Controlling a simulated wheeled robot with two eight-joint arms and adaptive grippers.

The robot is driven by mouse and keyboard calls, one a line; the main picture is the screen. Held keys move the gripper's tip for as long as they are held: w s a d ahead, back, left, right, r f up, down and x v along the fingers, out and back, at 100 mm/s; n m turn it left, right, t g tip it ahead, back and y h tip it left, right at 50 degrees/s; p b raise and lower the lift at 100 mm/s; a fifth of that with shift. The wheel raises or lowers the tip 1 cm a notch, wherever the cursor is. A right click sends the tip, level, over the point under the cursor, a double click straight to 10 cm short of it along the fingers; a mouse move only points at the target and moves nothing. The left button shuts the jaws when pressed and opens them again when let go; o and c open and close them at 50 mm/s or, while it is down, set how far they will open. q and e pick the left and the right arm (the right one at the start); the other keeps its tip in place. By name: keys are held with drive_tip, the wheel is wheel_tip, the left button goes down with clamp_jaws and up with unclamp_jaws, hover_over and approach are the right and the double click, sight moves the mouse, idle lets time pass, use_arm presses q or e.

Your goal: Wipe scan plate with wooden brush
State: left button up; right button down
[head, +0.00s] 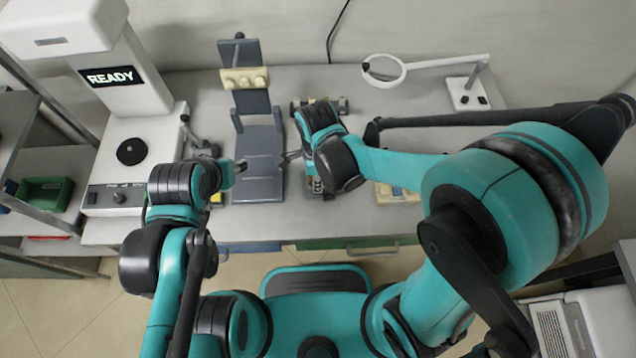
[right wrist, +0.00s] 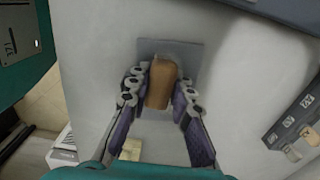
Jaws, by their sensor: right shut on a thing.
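In the right wrist view a wooden brown block, the wooden brush (right wrist: 161,80), sits between the two fingers of my right gripper (right wrist: 161,92), which is shut on it. A flat grey square plate (right wrist: 148,46), which looks like the scan plate, lies on the pale surface right behind the brush; I cannot tell whether they touch. In the head view my right gripper (head: 291,156) is beside the right edge of the dark grey rack stand (head: 262,185), and the brush cannot be made out there. My left gripper (head: 241,166) is at the stand's left side, its jaw opening unclear.
A white machine (head: 122,78) with a READY display and a round black disc (head: 132,151) stands at the left. A magnifier lamp (head: 385,70) stands at the back right. A green bin (head: 44,192) sits on the left shelf. The bench's back right is partly clear.

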sight(330, 195)
drive_tip(key=shift+w+a+f, duration=0.1)
drive_tip(key=shift+w+a, duration=0.05)
drive_tip(key=shift+w, duration=1.25)
drive_tip(key=shift+w+d, duration=0.1)
drive_tip(key=shift+d, duration=0.6)
drive_tip(key=shift+s+d, duration=0.15)
drive_tip(key=shift+s, duration=1.7)
drive_tip(key=shift+s+d, duration=0.2)
drive_tip(key=shift+s, duration=1.45)
drive_tip(key=shift+d, duration=0.65)
drive_tip(key=shift+w+a, duration=0.2)
drive_tip(key=shift+w, duration=1.7)
drive_tip(key=shift+w+a+b, duration=0.2)
drive_tip(key=shift+w+b, duration=0.3)
drive_tip(key=shift+w, duration=1.15)
drive_tip(key=shift+w+d, duration=0.1)
drive_tip(key=shift+d, duration=0.6)
drive_tip(key=shift+s+d+p, duration=0.2)
drive_tip(key=shift+s, duration=1.6)
drive_tip(key=shift+s+d+p, duration=0.2)
drive_tip(key=shift+s, duration=1.55)
